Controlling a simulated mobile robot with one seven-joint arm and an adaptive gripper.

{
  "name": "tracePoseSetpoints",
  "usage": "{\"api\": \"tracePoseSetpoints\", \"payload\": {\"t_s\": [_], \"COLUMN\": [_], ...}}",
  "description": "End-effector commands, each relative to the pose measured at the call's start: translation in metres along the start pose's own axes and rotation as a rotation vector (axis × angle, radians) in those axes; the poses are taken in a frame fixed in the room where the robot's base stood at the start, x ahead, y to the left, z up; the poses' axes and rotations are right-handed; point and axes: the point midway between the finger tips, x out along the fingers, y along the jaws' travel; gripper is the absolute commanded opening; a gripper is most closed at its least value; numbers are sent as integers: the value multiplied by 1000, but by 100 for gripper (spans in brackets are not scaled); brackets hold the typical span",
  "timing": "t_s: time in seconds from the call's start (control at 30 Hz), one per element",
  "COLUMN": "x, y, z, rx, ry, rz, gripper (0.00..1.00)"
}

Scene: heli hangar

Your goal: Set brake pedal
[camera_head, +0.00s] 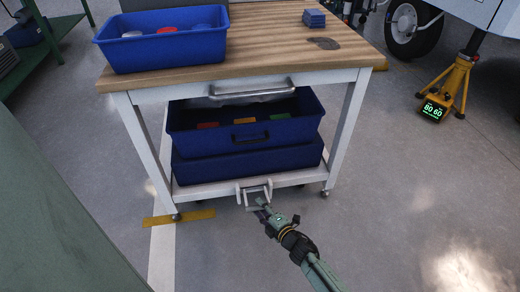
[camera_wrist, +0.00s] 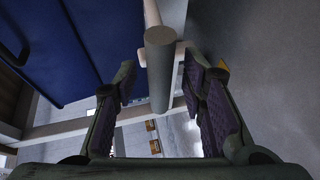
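The brake pedal (camera_head: 251,188) is a pale bracket with a crossbar at the lower front edge of the wheeled workbench (camera_head: 300,62). My gripper (camera_head: 261,206) is at the pedal in the head view, just in front of and below its bar. In the wrist view, a grey round bar (camera_wrist: 160,62), apparently the pedal's, lies between the two spread fingers of my gripper (camera_wrist: 160,80). Gaps show between the bar and both fingers, so my gripper is open. Whether the pedal is up or down cannot be told.
Blue bins (camera_head: 248,160) fill the lower shelf. Another blue bin (camera_head: 160,51) and small blue blocks (camera_head: 314,18) are on the top. A yellow jack stand (camera_head: 455,82) stands at the right. A green wall-like surface (camera_head: 60,215) is at left.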

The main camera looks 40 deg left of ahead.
Motion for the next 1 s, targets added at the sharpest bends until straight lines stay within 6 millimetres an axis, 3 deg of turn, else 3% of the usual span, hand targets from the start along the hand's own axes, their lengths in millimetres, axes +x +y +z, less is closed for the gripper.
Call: {"api": "tracePoseSetpoints", "payload": {"t_s": [0.13,0.47,1.0], "x": [10,11,11], "y": [0,0,0], "z": [-1,-1,0], "rx": [1,1,1], "ry": [1,0,0], "rz": [0,0,0], "gripper": [38,37,1]}}
